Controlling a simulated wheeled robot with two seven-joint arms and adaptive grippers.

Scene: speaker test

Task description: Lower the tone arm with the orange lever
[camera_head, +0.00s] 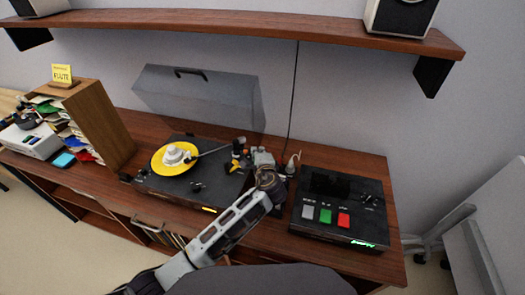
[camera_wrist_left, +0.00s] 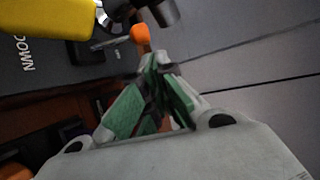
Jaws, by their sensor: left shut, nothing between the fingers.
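The turntable (camera_head: 155,187) is black with a yellow record (camera_head: 165,168) on it. The tone arm (camera_head: 208,151) reaches over the record from the right. My left gripper (camera_head: 252,158) is by the deck's right edge, near small yellow and orange parts. In the left wrist view its green-padded fingers (camera_wrist_left: 155,62) are shut and empty. The orange lever knob (camera_wrist_left: 141,33) is on a thin metal stem just beyond the fingertips; whether they touch, I cannot tell. Beside it are a yellow part (camera_wrist_left: 45,17) and white lettering, seen upside down. My right gripper is out of view.
A black box (camera_head: 340,228) with grey, green and red buttons stands right of the turntable. The raised clear lid (camera_head: 200,95) is behind it. A wooden sorter (camera_head: 103,125) with papers is at left. A shelf (camera_head: 230,24) hangs above.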

